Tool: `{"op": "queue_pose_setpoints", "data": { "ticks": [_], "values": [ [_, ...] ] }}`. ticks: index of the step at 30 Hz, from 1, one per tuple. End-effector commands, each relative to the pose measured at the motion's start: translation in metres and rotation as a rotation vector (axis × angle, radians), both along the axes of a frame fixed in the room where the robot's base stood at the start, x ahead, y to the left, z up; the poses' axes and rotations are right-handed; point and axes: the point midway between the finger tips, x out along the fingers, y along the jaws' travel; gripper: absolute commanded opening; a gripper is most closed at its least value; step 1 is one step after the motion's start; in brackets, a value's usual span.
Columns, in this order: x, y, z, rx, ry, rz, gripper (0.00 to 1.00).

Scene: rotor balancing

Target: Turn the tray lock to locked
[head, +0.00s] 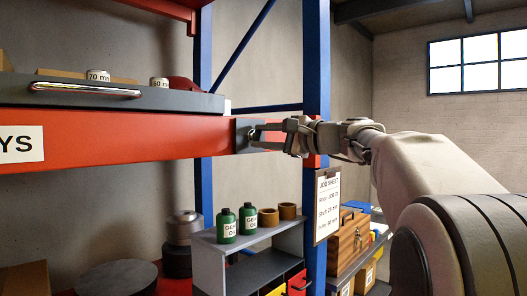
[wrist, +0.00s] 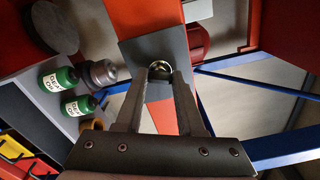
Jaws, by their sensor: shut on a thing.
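The tray lock (head: 242,136) is a dark grey plate on the right end of the red shelf beam. In the wrist view the plate (wrist: 181,52) carries a small round shiny metal knob (wrist: 159,67). My gripper (head: 257,138) reaches in from the right, its fingertips at the lock. In the wrist view my gripper (wrist: 160,76) has one finger on each side of the knob and is shut on it. The fingers hide part of the knob, and I cannot read its lock position. The grey tray (head: 130,100) with a chrome handle sits above the beam.
A blue upright (head: 316,80) stands just behind my wrist, with a job sheet (head: 327,205) hanging on it. Below, a grey shelf (head: 205,240) holds green oil bottles (head: 226,226) and brown rings. Weights (head: 98,76) stand on the tray.

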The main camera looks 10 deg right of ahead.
Motion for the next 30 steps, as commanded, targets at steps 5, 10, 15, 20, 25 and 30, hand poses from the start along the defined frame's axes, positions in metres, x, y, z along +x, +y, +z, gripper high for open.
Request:
{"op": "queue_pose_setpoints", "data": {
  "ticks": [5,10,15,20,25,30],
  "values": [
    [0.0003,-0.0001,-0.0039,-0.115,-0.085,0.000,0.00],
    [0.0001,-0.0001,-0.0025,-0.203,-0.147,0.000,0.00],
    [0.0000,-0.0001,-0.0012,-0.260,-0.190,0.001,0.00],
    [0.0001,0.0001,-0.0009,-0.291,-0.210,0.000,0.00],
    [0.0001,0.0002,-0.0002,-0.304,-0.220,0.001,0.00],
    [0.0001,0.0002,0.0000,-0.305,-0.221,0.001,0.00]
  ]
}}
